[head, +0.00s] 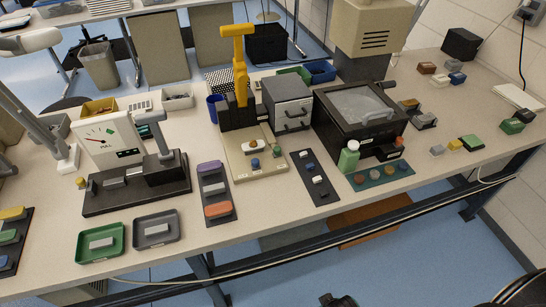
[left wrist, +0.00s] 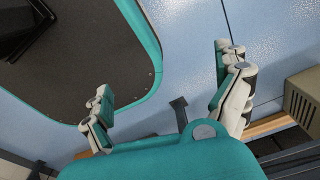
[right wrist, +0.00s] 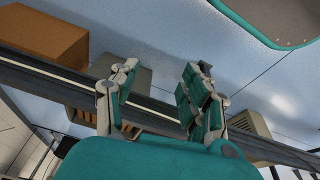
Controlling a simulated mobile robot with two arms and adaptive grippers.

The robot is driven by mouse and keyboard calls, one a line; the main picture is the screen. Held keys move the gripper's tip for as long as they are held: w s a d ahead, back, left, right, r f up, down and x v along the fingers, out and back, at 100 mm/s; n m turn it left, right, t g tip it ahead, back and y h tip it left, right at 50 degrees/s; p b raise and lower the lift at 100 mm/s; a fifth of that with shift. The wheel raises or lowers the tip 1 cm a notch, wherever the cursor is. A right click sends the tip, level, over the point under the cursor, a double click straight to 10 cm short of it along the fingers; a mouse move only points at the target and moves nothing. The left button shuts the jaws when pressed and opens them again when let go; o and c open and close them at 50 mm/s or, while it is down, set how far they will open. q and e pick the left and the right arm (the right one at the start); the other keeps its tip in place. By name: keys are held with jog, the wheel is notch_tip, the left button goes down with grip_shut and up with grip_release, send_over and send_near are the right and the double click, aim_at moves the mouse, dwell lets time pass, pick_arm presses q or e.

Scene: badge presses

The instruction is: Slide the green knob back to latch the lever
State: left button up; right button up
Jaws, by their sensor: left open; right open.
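The badge press has a tall yellow lever (head: 239,62) standing upright on a black stand. Its beige base (head: 257,174) sits near the middle of the table. A small green knob (head: 277,152) is at the right of this base, beside a blue knob (head: 255,163). Whether the lever is latched is too small to tell. My left gripper (left wrist: 167,100) is open and empty, over the floor in the left wrist view. My right gripper (right wrist: 160,80) is open and empty in the right wrist view. Neither gripper is clearly seen in the head view, and both are away from the press.
A grey drawer box (head: 287,104) stands right of the press. A purple-and-orange strip (head: 216,193) lies to its left and a dark strip (head: 315,177) to its right. A gauge device (head: 110,140) is further left, and a black framed machine (head: 360,115) further right.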

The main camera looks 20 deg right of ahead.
jog(key=w+r+b, duration=0.2)
jog(key=w+r, duration=0.3)
jog(key=r, duration=0.2)
notch_tip(320, 180, up, 29)
jog(key=t+y+b, duration=0.3)
jog(key=t, duration=0.7)
send_over(279, 150)
jog(key=s+d, duration=0.3)
jog(key=s, duration=1.3)
jog(key=x, duration=1.6)
jog(key=shift+w+d, duration=0.25)
jog(key=shift+w, duration=0.15)
grip_shut()
